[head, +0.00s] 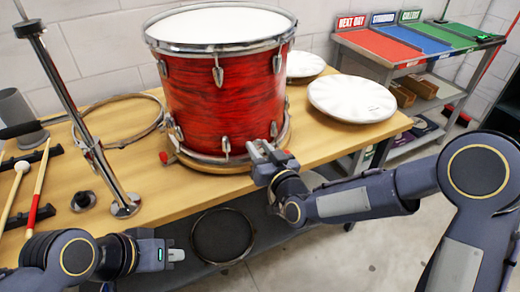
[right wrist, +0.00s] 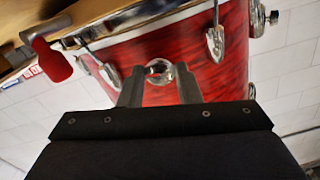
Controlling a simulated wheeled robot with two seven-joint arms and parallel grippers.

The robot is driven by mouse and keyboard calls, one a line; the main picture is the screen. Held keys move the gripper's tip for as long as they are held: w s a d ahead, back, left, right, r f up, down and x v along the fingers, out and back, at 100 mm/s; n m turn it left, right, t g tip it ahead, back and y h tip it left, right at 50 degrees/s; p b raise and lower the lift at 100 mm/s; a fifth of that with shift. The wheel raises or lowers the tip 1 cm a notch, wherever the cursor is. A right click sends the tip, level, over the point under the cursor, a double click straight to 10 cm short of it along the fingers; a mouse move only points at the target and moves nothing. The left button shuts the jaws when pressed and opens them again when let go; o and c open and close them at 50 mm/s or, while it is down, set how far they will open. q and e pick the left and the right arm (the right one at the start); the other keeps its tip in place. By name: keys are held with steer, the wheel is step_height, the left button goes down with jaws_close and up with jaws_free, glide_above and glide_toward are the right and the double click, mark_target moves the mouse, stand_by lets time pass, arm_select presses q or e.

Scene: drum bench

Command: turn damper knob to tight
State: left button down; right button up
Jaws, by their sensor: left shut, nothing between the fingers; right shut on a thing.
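The red drum (head: 222,95) stands upright on the wooden bench. My right gripper (head: 266,150) is at the front right of the drum's lower shell. In the right wrist view its fingers (right wrist: 160,88) are shut on a small round silver knob with a dark centre, the damper knob (right wrist: 160,70), on the red shell (right wrist: 210,78). In the head view the fingers hide the knob, and I cannot read any tight or loose marking. My left gripper (head: 176,254) is shut and empty, low in front of the bench edge, apart from the drum.
A red-tipped handle (head: 163,157) sticks out at the drum's lower left; it also shows in the right wrist view (right wrist: 52,60). White drumheads (head: 350,98) lie right. A coloured-tray shelf (head: 385,45) stands behind.

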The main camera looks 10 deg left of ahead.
steer(key=shift+f+m+b, duration=0.15)
steer(key=shift+m+b, duration=0.25)
steer(key=shift+b, duration=0.2)
steer(key=m+b, duration=1.4)
steer(key=b, duration=0.1)
steer(key=shift+b, duration=0.35)
steer(key=m+b, duration=0.5)
steer(key=m, duration=0.1)
steer(key=m+b, duration=0.3)
steer(key=m, duration=0.2)
steer(key=shift+m, duration=0.4)
steer(key=o, duration=1)
steer(key=shift+c, duration=0.2)
steer(key=shift+s, duration=0.1)
